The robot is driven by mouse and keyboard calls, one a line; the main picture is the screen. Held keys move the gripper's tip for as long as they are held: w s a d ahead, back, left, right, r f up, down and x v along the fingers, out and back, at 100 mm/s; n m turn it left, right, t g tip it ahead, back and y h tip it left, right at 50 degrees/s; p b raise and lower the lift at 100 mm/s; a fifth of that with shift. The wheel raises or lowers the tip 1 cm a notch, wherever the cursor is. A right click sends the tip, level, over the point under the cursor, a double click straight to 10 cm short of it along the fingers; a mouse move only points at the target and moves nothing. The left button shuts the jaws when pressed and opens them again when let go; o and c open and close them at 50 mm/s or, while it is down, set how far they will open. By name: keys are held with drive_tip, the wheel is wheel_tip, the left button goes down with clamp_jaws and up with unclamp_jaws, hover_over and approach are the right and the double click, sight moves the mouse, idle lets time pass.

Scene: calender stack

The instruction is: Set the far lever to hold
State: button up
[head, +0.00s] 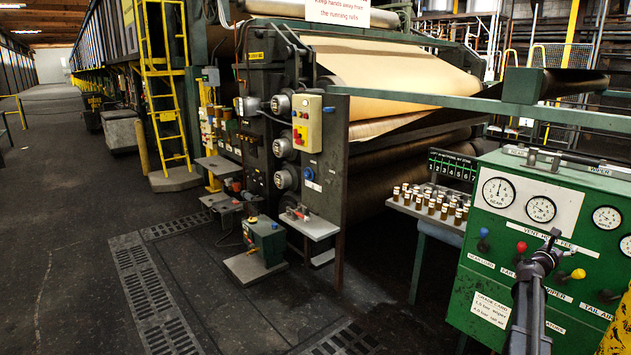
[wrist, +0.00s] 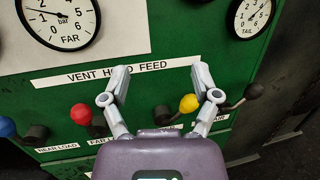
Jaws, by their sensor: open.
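The far lever has a red knob (wrist: 81,113) and stands above a label starting "FAR L" in the wrist view. Its knob leans left of its dark base (wrist: 98,125), toward the VENT end of the "VENT HOLD FEED" strip (wrist: 118,73). The red knob also shows in the head view (head: 521,247). My gripper (wrist: 161,82) is open and empty, in front of the green panel (head: 475,290), right of the red knob. A yellow knob (wrist: 189,103) shows between its fingers, near the right one; contact cannot be told. The gripper (head: 553,240) hides part of the panel in the head view.
A blue knob (wrist: 6,126) is left of the red one, and a black knob (wrist: 254,91) is at the right. Gauges (wrist: 60,18) sit above. Brown jars (head: 430,203) stand on a shelf left of the panel, beside the roll machine. Dark floor (head: 70,240) is clear at left.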

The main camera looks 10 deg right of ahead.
drive_tip(key=s+a+f+m+g+y+b, duration=0.25)
drive_tip(key=a+f+m+y, duration=0.55)
drive_tip(key=a, duration=1.1)
drive_tip(key=s+a+f+m+g+y+b, duration=0.15)
drive_tip(key=s+a+f+m+b, duration=0.35)
drive_tip(key=a+f, duration=0.95)
drive_tip(key=s+a+f+m+g+y+b, duration=0.15)
drive_tip(key=a+f+m+y, duration=0.55)
drive_tip(key=a, duration=1.5)
drive_tip(key=s+a+f+m+g+y+b, duration=0.1)
drive_tip(key=s+a, duration=0.2)
drive_tip(key=a, duration=0.3)
drive_tip(key=s+a+f+m+y, duration=0.1)
drive_tip(key=s+a, duration=0.3)
drive_tip(key=a, duration=0.2)
wheel_tip(320, 180, up, 14)
drive_tip(key=p, duration=1.3)
drive_tip(key=shift+a+p, duration=0.25)
drive_tip(key=shift+p, duration=0.15)
